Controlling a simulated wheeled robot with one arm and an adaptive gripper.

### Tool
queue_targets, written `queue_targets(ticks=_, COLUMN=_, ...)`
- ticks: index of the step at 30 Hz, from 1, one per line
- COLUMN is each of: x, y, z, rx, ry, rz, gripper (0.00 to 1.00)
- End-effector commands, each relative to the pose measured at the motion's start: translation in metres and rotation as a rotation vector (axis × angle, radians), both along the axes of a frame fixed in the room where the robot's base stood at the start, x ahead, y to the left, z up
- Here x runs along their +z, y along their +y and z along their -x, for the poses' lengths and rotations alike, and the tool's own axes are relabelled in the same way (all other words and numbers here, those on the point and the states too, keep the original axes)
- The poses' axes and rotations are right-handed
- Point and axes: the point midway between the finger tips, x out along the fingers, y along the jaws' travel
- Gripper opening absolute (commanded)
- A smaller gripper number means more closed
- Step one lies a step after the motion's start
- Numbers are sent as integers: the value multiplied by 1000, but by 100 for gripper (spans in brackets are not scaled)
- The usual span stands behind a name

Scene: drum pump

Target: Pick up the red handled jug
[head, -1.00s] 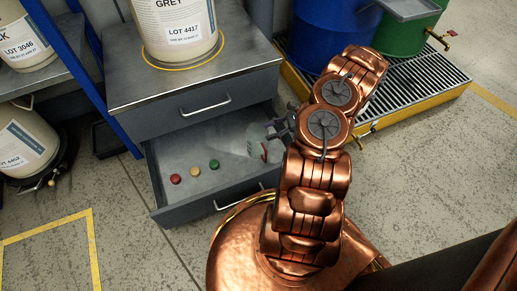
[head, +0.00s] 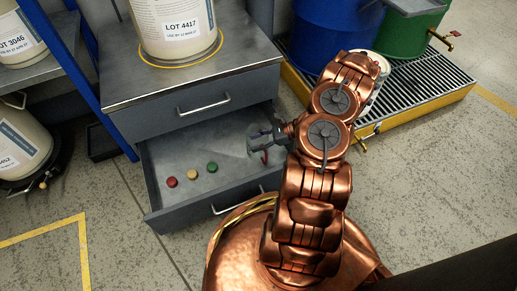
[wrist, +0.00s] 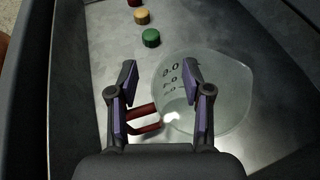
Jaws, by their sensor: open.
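The jug is translucent and pale, with graduation marks and a red handle. In the wrist view the jug (wrist: 232,95) is in the drawer, right of centre, and its red handle (wrist: 143,119) points left. My gripper (wrist: 160,72) is open above it. The handle shows between the two fingers, close to the left one, and the right finger overlaps the jug body. I cannot tell whether either finger touches. In the head view my gripper (head: 254,142) is over the right part of the drawer and hides most of the jug; a bit of red handle (head: 265,157) shows below it.
The jug's drawer (head: 182,220) is pulled open under a grey cabinet (head: 125,88). A red (head: 172,182), a yellow (head: 192,175) and a green cap (head: 212,168) lie in it, left of the jug. A large pail (head: 175,30) stands on top. Blue (head: 325,35) and green drums (head: 408,38) stand behind right.

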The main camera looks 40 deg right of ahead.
Motion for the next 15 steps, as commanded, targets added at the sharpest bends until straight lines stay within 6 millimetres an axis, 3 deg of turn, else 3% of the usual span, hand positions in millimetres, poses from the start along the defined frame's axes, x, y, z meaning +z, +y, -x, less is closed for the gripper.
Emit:
queue_targets(ticks=9, x=-1, y=3, z=-3, rx=-1, ry=1, rz=2, gripper=49)
queue_targets(ticks=15, x=-1, y=3, z=-2, rx=-1, ry=0, rz=3, gripper=29)
